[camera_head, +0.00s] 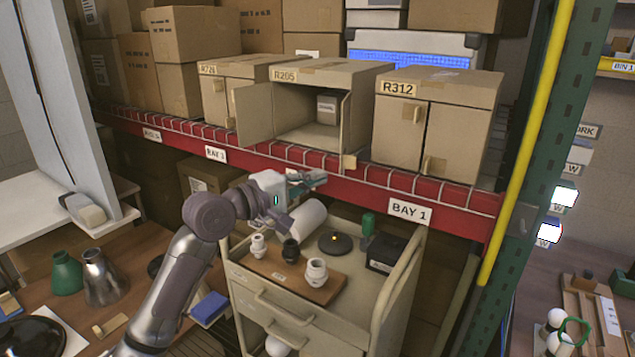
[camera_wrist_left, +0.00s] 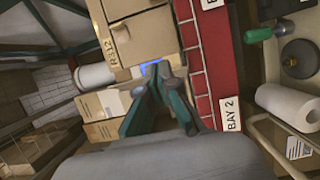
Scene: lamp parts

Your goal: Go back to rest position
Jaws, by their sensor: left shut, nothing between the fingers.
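My left gripper (camera_head: 312,182) is in the middle of the head view, in front of the red shelf beam and above the cart. Its fingers are together and nothing is held. In the left wrist view the dark green fingers of the left gripper (camera_wrist_left: 158,78) reach up close to the cardboard cabinets and the red beam. My right gripper does not show in either view.
The open cabinet R205 (camera_head: 257,112) holds a small grey box (camera_head: 327,108). Cabinet R312 (camera_head: 450,135) is closed. A cart (camera_head: 375,315) below carries a white roll (camera_head: 305,220), fittings on a board (camera_head: 322,292) and a dark disc (camera_head: 335,245). A green-and-yellow upright (camera_head: 540,140) stands right.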

